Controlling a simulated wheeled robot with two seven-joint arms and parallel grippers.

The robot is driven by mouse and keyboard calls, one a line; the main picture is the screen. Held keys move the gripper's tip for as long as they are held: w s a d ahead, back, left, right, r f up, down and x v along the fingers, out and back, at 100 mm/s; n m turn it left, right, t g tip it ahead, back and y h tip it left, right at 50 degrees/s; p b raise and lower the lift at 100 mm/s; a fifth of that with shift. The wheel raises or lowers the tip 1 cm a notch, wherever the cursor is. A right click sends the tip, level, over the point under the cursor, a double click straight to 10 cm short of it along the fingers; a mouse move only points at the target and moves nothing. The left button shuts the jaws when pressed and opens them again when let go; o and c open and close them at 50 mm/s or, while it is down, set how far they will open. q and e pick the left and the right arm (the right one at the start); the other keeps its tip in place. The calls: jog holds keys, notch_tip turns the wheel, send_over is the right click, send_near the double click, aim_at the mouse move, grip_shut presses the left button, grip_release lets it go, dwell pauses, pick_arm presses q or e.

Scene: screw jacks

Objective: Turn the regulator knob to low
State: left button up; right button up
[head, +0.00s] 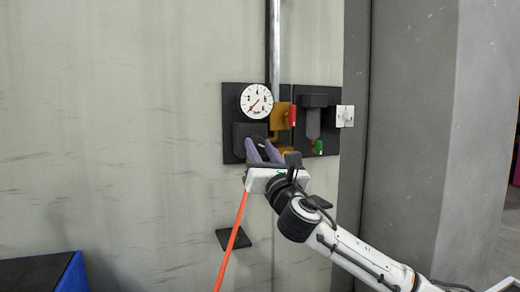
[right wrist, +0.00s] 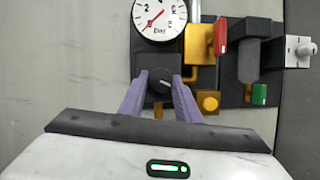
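The regulator knob (right wrist: 160,81) is a round black knob with a short white mark in the right wrist view, on a dark block (head: 245,136) below a white gauge (head: 257,101). The mark appears to point right and slightly down. The gauge's red needle points to the lower left. My right gripper (right wrist: 160,77) has one purple finger on each side of the knob, with the fingertips very close to it. I cannot tell whether they touch it. In the head view my right gripper (head: 261,150) hides the knob. My left gripper is not in view.
Right of the gauge are a brass body with a red handle (head: 293,116), a dark cylinder (head: 313,122), a green part (head: 319,146) and a pale fitting (head: 345,116). A vertical pipe (head: 275,50) runs above. A grey pillar (head: 420,130) stands right. The wall at left is clear.

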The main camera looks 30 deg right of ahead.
jog(key=c, duration=0.4)
jog(key=shift+o, duration=0.2)
jog(key=shift+m, duration=0.3)
jog(key=m+h+p, duration=0.1)
jog(key=m, duration=0.1)
jog(key=shift+a+m+g, duration=0.15)
jog(key=shift+m+g, duration=0.15)
jog(key=m+h+p, duration=0.1)
jog(key=m, duration=0.1)
jog(key=m+g+h, duration=0.1)
jog(key=m, duration=0.2)
jog(key=shift+a+r+g+p, duration=0.1)
jog(key=shift+r+g+p, duration=0.05)
jog(key=shift+g+p, duration=0.2)
jog(key=m+g+p, duration=0.1)
jog(key=m, duration=0.2)
jog(key=m+g+h+p, duration=0.1)
jog(key=m+p, duration=0.1)
jog(key=m, duration=0.1)
jog(key=shift+a+r+g+h, duration=0.1)
jog(key=shift+r+g+h, duration=0.05)
jog(key=shift+g+h, duration=0.15)
jog(key=shift+m+g+p, duration=0.35)
jog(key=shift+m+p, duration=0.15)
jog(key=shift+m, duration=1.2)
